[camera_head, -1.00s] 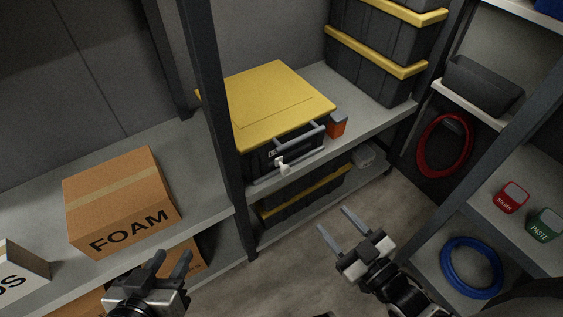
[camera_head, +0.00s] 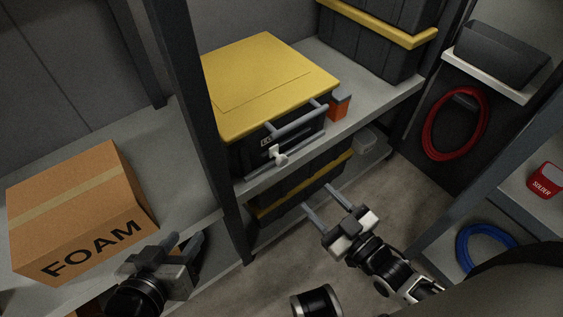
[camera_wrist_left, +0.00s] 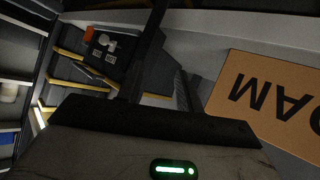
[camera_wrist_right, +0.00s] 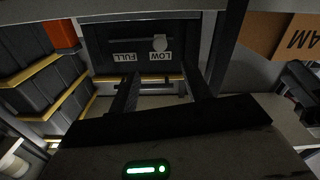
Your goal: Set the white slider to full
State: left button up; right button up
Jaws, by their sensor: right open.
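The white slider (camera_head: 279,153) is a small white knob on the dark front panel of the yellow-topped case (camera_head: 268,82). In the right wrist view, upside down, the white slider (camera_wrist_right: 159,43) sits on a slot above the LOW label (camera_wrist_right: 160,56), with the FULL label (camera_wrist_right: 125,57) to the left. My right gripper (camera_head: 320,199) is open and empty, below and right of the slider in the head view, apart from it. My left gripper (camera_head: 184,243) is in front of the foam box, fingers apart, with nothing seen between them.
A dark shelf post (camera_head: 187,110) stands left of the case. The cardboard FOAM box (camera_head: 85,205) is on the left shelf. A grey handle bar (camera_head: 296,125) juts from the case front near the slider. An orange block (camera_head: 338,107) sits at its right. Floor is open below.

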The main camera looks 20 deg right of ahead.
aim_at(284, 163)
jog(key=b+x, duration=0.3)
jog(key=x, duration=1)
jog(key=shift+w+f, duration=0.1)
jog(key=shift+w+a, duration=0.1)
jog(key=shift+w, duration=0.2)
jog(key=shift+w+a, duration=0.1)
jog(key=shift+w, duration=0.05)
grip_shut()
jog(key=w+d, duration=0.1)
jog(key=d, duration=0.1)
jog(key=w+d, duration=0.1)
jog(key=d, duration=0.2)
jog(key=w+d, duration=0.1)
jog(key=d, duration=0.2)
jog(key=shift+b, duration=0.4)
jog(key=shift+d, duration=0.4)
pick_arm(q)
jog(key=r+t, duration=0.1)
jog(key=d+r+t+h, duration=0.1)
jog(key=r, duration=0.1)
jog(key=shift+w, duration=0.1)
pick_arm(e)
jog(key=shift+w+d, duration=0.15)
